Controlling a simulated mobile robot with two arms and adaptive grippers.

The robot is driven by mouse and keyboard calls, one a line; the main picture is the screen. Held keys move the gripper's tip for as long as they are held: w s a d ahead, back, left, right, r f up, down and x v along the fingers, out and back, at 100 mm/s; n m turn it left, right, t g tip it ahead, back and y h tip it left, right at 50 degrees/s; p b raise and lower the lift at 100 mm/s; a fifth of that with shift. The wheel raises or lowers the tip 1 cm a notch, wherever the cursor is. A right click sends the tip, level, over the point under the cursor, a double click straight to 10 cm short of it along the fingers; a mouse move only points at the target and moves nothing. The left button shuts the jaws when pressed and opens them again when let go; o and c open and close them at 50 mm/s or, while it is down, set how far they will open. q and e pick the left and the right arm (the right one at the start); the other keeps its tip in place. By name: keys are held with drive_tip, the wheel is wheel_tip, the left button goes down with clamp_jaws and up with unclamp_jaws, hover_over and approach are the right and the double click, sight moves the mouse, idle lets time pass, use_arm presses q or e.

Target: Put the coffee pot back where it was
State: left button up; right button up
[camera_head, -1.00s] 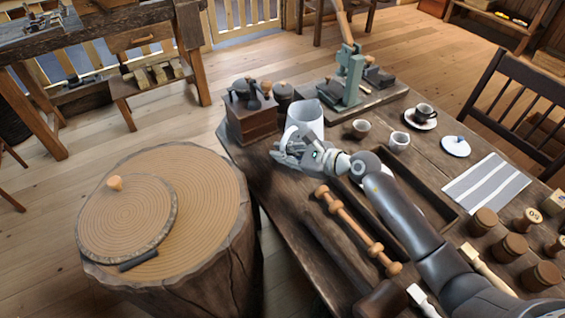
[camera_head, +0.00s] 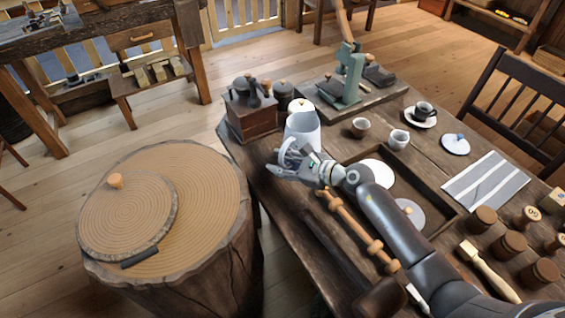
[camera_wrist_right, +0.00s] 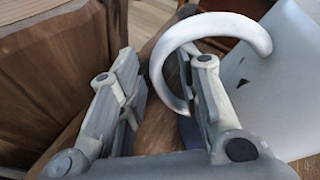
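The coffee pot (camera_head: 303,130) is a pale grey-white jug with a small knob on top. It looks upright on the near left part of the wooden table, by the dark grinder box. Its white loop handle (camera_wrist_right: 258,32) shows in the right wrist view beside the pale pot body (camera_wrist_right: 285,85). My right gripper (camera_head: 285,165) is at the handle, on the pot's near side. Its fingers (camera_wrist_right: 155,80) are apart. The handle's outer bar lies between them, with one fingertip within the loop. Firm contact is not visible. My left gripper is not in view.
The grinder box (camera_head: 252,115) and a dark canister (camera_head: 283,92) stand close behind the pot. A green press (camera_head: 348,75) is farther back. Cups (camera_head: 360,127) stand to the right. A shallow tray (camera_head: 440,222) holds pale discs. A turned wooden rod (camera_head: 355,225) lies under my arm.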

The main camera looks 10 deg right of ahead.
drive_tip(key=shift+r, duration=0.15)
drive_tip(key=b+v, duration=0.1)
drive_tip(key=v, duration=1.1)
idle(0.4)
